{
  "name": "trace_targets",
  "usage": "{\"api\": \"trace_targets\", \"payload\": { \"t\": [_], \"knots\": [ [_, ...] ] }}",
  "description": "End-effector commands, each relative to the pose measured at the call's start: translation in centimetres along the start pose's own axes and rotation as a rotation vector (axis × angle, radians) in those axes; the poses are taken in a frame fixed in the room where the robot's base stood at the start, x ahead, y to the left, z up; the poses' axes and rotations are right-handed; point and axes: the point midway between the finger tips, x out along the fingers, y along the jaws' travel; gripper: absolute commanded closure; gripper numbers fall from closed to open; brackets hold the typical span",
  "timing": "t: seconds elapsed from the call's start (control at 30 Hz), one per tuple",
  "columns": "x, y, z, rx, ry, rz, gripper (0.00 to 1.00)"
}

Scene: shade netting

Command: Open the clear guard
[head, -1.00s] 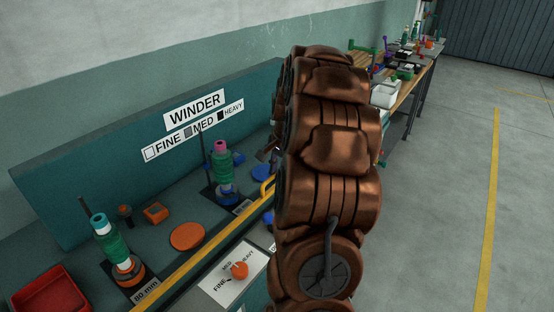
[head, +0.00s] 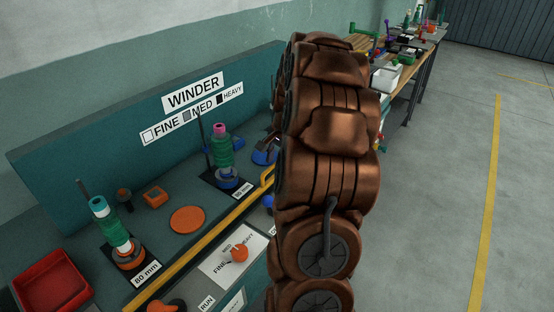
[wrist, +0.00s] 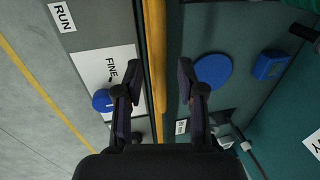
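The clear guard itself is hard to make out. In the wrist view the yellow rail (wrist: 155,50) runs from the top edge down between the fingers of my gripper (wrist: 156,82). The gripper is open, one finger on each side of the rail, with no clear contact. In the head view my arm hides most of the gripper.
The teal winder holds thread spools (head: 220,150), an orange disc (head: 187,219) and a blue disc (wrist: 213,70). A FINE/MED/HEAVY dial (head: 238,253) sits in front, below the rail. A red tray (head: 50,284) is at left. The floor at right is clear.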

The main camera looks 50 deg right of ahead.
Motion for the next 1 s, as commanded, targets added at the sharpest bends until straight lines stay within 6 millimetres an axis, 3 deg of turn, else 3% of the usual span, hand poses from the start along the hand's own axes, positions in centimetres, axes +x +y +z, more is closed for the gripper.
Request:
{"api": "trace_targets", "payload": {
  "t": [0.27,0.73,1.0],
  "knots": [
    [-0.7,-0.1,-0.1,0.000,0.001,-0.001,0.61],
    [-8.9,-0.1,-0.1,0.000,0.005,-0.004,0.61],
    [-11.7,0.0,0.0,0.000,0.001,-0.001,0.61]
  ]
}}
